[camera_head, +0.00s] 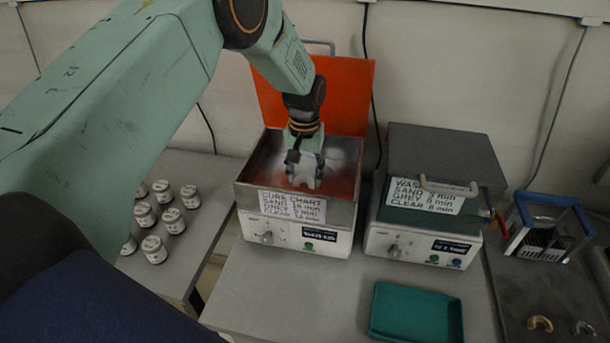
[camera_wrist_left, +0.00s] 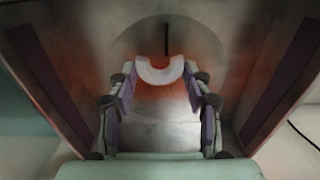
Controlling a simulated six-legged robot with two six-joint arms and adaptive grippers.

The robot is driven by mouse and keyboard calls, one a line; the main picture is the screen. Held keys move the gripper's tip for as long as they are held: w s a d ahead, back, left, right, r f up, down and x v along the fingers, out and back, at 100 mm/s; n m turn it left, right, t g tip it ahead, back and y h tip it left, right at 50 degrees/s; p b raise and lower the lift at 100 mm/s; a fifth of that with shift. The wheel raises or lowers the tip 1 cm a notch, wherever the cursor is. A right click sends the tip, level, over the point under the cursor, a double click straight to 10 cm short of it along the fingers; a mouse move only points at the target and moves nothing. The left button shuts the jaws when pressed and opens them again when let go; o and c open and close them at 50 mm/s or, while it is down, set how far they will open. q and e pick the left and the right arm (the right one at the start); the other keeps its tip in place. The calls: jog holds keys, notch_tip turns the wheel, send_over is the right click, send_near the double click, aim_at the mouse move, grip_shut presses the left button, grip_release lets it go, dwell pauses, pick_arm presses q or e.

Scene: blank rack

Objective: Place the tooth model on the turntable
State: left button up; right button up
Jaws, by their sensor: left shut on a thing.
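My left gripper (camera_head: 304,172) reaches down into the open curing box (camera_head: 345,213). In the left wrist view its fingers are shut on the tooth model (camera_wrist_left: 160,74), a pale U-shaped arch held between the fingertips. A round greyish disc, which looks like the turntable (camera_wrist_left: 208,48), shows behind and below the model, tinted orange. I cannot tell whether the model touches it. In the head view the gripper hides most of the disc and the model cannot be told apart clearly. My right gripper is not in view.
The box's orange lid (camera_head: 342,95) stands open behind the gripper, and metal walls surround it closely. A second, closed unit (camera_head: 430,150) stands to the right. A green tray (camera_head: 416,314), small jars (camera_head: 173,220), a blue-handled rack (camera_head: 545,230) and two other arches (camera_head: 540,323) lie around.

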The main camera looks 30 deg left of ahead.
aim_at(302, 176)
pick_arm(q)
jog(key=shift+a+f, duration=0.15)
jog(key=shift+f, duration=0.45)
jog(key=shift+w+a+f, duration=0.15)
jog(key=shift+a+f, duration=0.1)
jog(key=shift+a, duration=0.4)
jog(key=o, duration=0.5)
jog(key=shift+a, duration=0.1)
jog(key=o, duration=0.4)
jog(key=shift+d+r, duration=0.25)
jog(key=shift+d, duration=0.45)
jog(key=shift+a+f, duration=0.15)
jog(key=shift+a, duration=0.4)
jog(key=shift+d+r+b, duration=0.2)
jog(key=shift+r, duration=2.85)
jog(key=shift+d+r+b, duration=0.15)
jog(key=shift+r+b, duration=0.05)
jog(key=shift+r, duration=2.85)
